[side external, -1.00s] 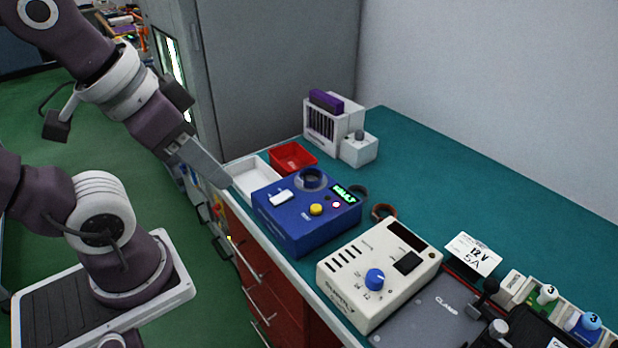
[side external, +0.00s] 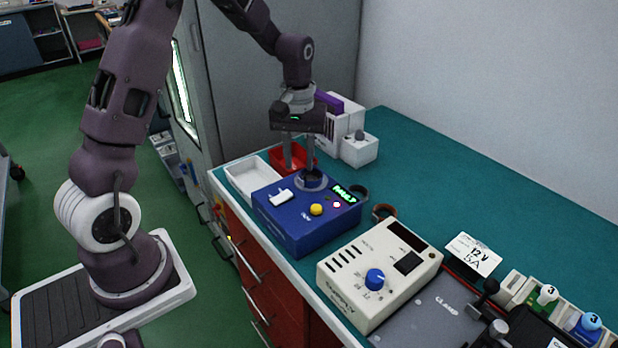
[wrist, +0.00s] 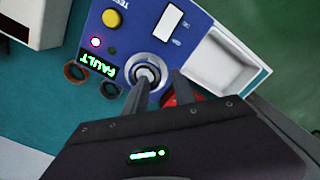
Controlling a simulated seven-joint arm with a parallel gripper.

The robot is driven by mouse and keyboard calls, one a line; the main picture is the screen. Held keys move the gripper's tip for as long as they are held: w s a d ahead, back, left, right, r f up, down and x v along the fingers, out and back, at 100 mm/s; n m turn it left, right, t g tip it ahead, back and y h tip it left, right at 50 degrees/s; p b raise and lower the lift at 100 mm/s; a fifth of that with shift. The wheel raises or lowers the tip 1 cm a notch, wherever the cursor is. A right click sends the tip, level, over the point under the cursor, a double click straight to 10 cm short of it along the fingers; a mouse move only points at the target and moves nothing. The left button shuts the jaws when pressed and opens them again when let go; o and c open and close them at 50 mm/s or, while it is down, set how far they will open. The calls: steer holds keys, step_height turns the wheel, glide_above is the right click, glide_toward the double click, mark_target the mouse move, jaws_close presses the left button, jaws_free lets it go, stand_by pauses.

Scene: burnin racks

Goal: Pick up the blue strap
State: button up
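A dark navy ring-shaped strap (side external: 312,180) sits around a pale post on top of the blue tester box (side external: 290,225); I cannot be sure of its exact colour. In the wrist view the ring (wrist: 150,64) shows from above. My gripper (side external: 299,168) points down over the back of the box, with its fingers apart and nothing seen between them. In the wrist view one finger covers part of the ring, and the other finger is to its right. A dark strap (side external: 360,192) and a brown strap (side external: 384,211) lie on the teal bench right of the box.
A red bin (side external: 276,157) and a white tray (side external: 236,173) stand behind and left of the box. A white rack (side external: 342,127) is at the back. A cream supply unit (side external: 372,284) stands in front.

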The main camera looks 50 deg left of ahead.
mark_target(300, 173)
step_height(300, 173, down, 3)
steer(key=shift+d+r, duration=0.1)
jaws_close()
step_height(300, 173, up, 10)
stand_by(0.5)
